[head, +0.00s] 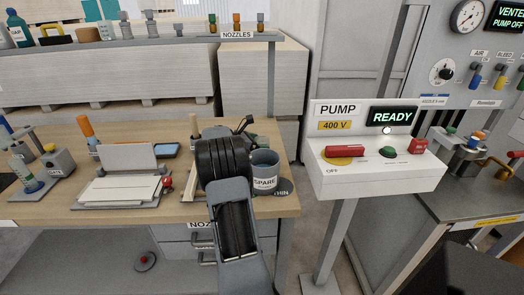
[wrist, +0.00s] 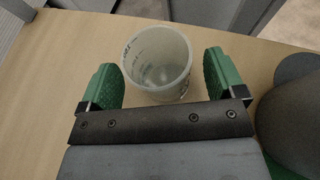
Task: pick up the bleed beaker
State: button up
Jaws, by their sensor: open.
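In the wrist view a pale translucent beaker (wrist: 157,65) with dark marks on its side stands upright on the wooden bench. It looks empty. My gripper (wrist: 158,62) is open, with one green finger on either side of the beaker in the picture. Both fingers look close to its wall; I cannot tell whether either touches or how high they are. In the head view my arm hides the fingers.
A dark rounded object (wrist: 290,120) lies close to the right finger, beside a grey disc (wrist: 297,66). A white plate stand (head: 125,165) and red knob are left of my arm. The pump panel (head: 375,165) stands right, past the bench edge.

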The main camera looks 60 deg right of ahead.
jog(key=shift+s+d+f, duration=0.1)
jog(key=shift+s+d, duration=0.1)
jog(key=shift+d, duration=0.15)
jog(key=c, duration=1)
jog(key=shift+c, duration=0.3)
